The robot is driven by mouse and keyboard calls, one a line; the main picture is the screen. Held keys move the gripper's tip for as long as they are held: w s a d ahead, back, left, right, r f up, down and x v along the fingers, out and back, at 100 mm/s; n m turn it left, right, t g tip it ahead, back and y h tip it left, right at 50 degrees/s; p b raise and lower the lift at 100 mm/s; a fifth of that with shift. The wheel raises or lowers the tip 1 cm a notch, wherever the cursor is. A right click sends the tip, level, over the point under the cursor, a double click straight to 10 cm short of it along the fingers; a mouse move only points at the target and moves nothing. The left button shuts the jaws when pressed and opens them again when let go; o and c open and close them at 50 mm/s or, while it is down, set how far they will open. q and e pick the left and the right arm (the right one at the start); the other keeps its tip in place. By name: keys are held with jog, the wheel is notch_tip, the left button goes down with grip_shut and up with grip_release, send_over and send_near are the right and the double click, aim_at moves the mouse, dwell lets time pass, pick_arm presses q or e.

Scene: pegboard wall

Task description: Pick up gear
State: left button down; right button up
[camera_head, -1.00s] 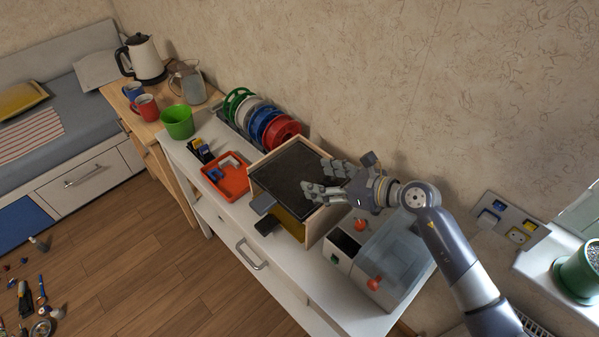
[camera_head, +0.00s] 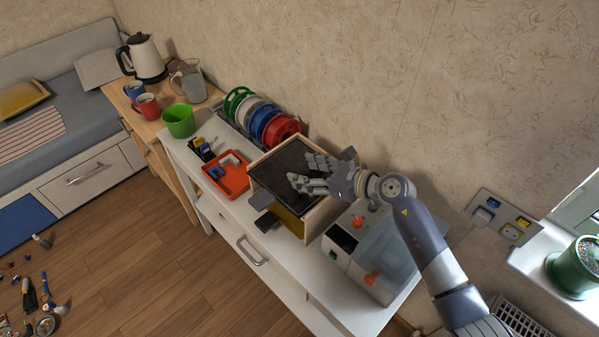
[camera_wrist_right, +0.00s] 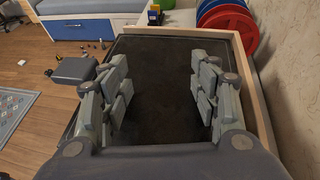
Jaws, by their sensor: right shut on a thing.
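I cannot make out a gear in either view. My right gripper (camera_head: 307,172) is over the dark top panel (camera_head: 283,170) of a wooden-sided box. In the right wrist view its two fingers (camera_wrist_right: 162,95) stand apart on either side, with the dark panel (camera_wrist_right: 160,65) showing between them. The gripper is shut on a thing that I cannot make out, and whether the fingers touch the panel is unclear. My left gripper is not in view.
Green, white, blue and red spools (camera_head: 283,128) stand behind the box along the wall. An orange tray (camera_head: 228,180) and a green cup (camera_head: 179,121) are to its left. A machine with a clear lid and orange knobs (camera_head: 371,278) is close on its right.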

jog(key=shift+s+f, duration=0.35)
jog(key=shift+f, duration=0.45)
jog(key=c, duration=0.5)
jog(key=shift+r, duration=0.1)
jog(key=shift+c, duration=0.3)
jog(key=shift+w+r, duration=0.2)
jog(key=shift+r, duration=0.2)
jog(key=r, duration=0.1)
jog(key=r+b, duration=0.1)
jog(key=shift+w+r, duration=0.25)
jog(key=shift+r, duration=0.05)
grip_shut()
jog(key=s+d+r+b, duration=0.1)
jog(key=s+r+b, duration=0.1)
jog(key=s, duration=1.4)
jog(key=shift+d, duration=0.15)
jog(key=shift+c, duration=2)
grip_release()
jog(key=o, duration=1.8)
jog(key=shift+o, duration=0.2)
